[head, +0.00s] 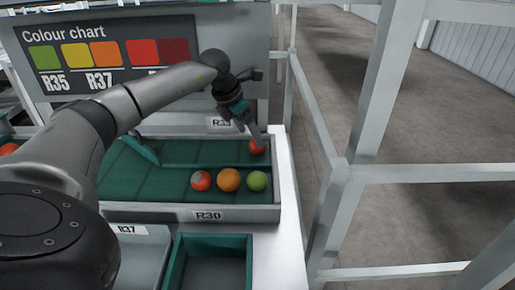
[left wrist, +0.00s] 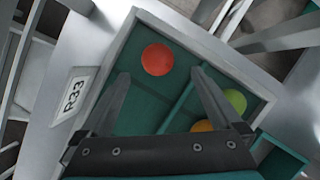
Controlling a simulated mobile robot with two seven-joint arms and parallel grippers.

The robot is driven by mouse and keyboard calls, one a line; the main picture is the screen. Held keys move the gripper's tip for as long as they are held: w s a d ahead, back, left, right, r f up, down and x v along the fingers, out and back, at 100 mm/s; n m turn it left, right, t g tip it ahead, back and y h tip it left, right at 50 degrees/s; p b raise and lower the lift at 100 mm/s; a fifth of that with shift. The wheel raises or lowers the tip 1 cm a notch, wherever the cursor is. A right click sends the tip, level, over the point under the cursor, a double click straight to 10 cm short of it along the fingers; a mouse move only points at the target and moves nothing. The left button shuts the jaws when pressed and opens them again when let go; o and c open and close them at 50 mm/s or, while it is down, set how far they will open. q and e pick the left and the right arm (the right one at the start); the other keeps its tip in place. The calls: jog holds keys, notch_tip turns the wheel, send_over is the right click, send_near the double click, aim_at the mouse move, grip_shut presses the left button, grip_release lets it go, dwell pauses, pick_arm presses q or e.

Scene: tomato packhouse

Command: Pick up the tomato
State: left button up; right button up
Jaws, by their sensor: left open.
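A red tomato (head: 257,147) lies in the back right corner of the green-lined tray (head: 207,214), behind a low divider. In the left wrist view the red tomato (left wrist: 158,59) shows whole, just beyond and between the fingertips. My left gripper (head: 251,133) points down at this tomato from above. It is open, with nothing between its fingers; in the left wrist view its two fingers (left wrist: 158,80) stand wide apart. In the front section a red tomato (head: 201,180), an orange tomato (head: 229,180) and a green tomato (head: 258,181) sit in a row. My right gripper is not in view.
A colour chart board (head: 108,54) stands behind the tray. The divider (head: 203,165) runs across the tray. An empty green-edged bin (head: 212,239) is in front. A white railing (head: 338,180) stands to the right, with open floor beyond.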

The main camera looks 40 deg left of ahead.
aim_at(254, 142)
pick_arm(q)
jog(key=b+x, duration=0.1)
jog(key=x, duration=0.4)
jog(key=shift+w+a+r, duration=0.1)
jog(key=shift+w, duration=0.05)
jog(key=shift+w+f, duration=0.1)
jog(key=shift+f, duration=0.15)
jog(key=shift+c, duration=0.9)
jog(key=c, duration=0.5)
jog(key=shift+c, duration=1.6)
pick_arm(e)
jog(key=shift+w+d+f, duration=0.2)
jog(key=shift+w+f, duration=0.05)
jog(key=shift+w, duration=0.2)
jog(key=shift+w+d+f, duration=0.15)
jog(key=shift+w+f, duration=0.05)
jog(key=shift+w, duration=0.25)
